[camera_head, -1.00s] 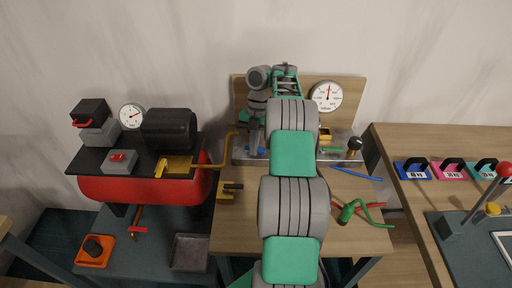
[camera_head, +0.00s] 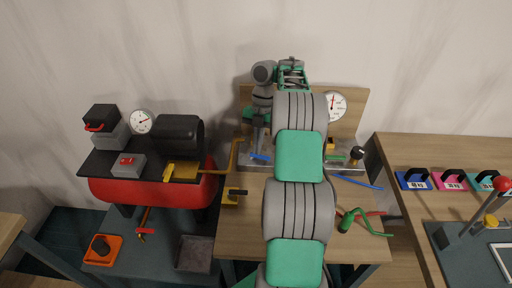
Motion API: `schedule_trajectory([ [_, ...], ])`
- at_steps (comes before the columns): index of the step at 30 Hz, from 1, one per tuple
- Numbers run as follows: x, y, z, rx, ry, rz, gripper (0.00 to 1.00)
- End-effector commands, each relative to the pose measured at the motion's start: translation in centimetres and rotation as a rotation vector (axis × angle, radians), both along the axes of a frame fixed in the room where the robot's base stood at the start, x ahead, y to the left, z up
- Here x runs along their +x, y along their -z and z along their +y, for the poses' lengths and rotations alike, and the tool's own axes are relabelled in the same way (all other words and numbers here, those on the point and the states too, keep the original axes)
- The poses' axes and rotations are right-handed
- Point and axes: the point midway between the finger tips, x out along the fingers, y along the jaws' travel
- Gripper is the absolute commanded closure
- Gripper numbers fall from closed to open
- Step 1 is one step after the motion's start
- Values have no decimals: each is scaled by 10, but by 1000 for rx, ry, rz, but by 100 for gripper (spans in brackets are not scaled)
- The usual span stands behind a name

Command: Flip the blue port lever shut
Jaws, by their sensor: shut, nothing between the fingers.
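The blue port lever (camera_head: 261,157) is small and sits at the left part of the grey manifold on the wooden bench. It shows as a short blue bar lying nearly level, slanting slightly down to the right. My gripper (camera_head: 259,140) points down just above the lever, shut and empty. I cannot tell whether its fingertips touch the lever. My arm covers the middle of the manifold (camera_head: 246,163).
A gauge (camera_head: 333,105) is on the backboard. Blue, red and green hoses (camera_head: 373,226) lie on the bench. A red compressor tank (camera_head: 150,192) stands left.

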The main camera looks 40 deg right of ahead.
Motion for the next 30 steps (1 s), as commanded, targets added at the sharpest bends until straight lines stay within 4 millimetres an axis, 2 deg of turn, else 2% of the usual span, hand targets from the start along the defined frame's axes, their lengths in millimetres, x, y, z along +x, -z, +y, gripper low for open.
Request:
schedule_trajectory([
  [1, 2, -19, -2, 1, 0, 1, 100],
  [6, 6, -32, -6, 1, -2, 1, 100],
  [23, 7, -31, -7, -5, 21, 7, 100],
  [26, 9, -31, -6, -30, 163, 38, 100],
  [29, 22, -30, -4, -58, 452, 71, 100],
  [30, 30, -28, -4, -70, 606, 88, 100],
])
